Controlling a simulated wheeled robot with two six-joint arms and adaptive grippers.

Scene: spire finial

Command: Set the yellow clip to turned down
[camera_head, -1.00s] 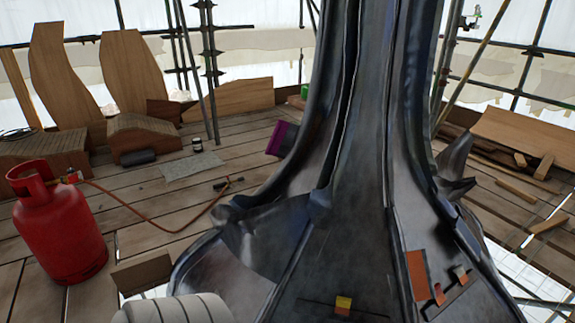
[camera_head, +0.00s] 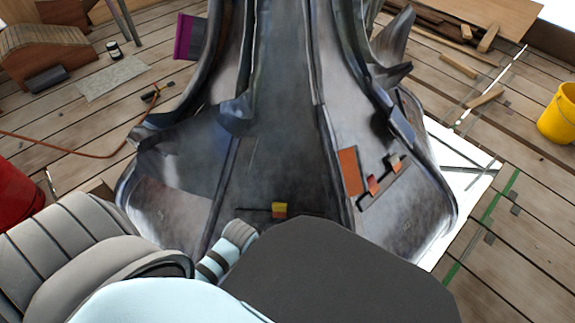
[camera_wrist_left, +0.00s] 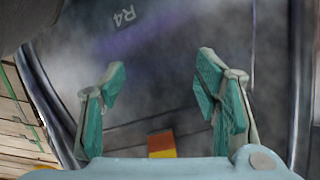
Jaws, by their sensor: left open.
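The yellow clip (camera_head: 279,208) is a small block, part yellow and part orange-red, on a thin dark slot low on the grey metal spire (camera_head: 290,130). In the left wrist view the clip (camera_wrist_left: 162,151) shows its red part above its yellow part, partly cut off by my gripper body. My left gripper (camera_wrist_left: 160,85) is open and empty, its two green-padded fingers spread over the grey metal. The clip lies below the gap between the fingertips in that picture, and I see no contact. In the head view my arm hides the fingers.
An orange plate (camera_head: 350,171) and small red and orange clips (camera_head: 373,184) sit on the spire's right face. A purple piece (camera_head: 188,37) sticks out at the left. A yellow bucket (camera_head: 558,114) stands right on the plank floor. A red gas cylinder (camera_head: 15,195) is at the left edge.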

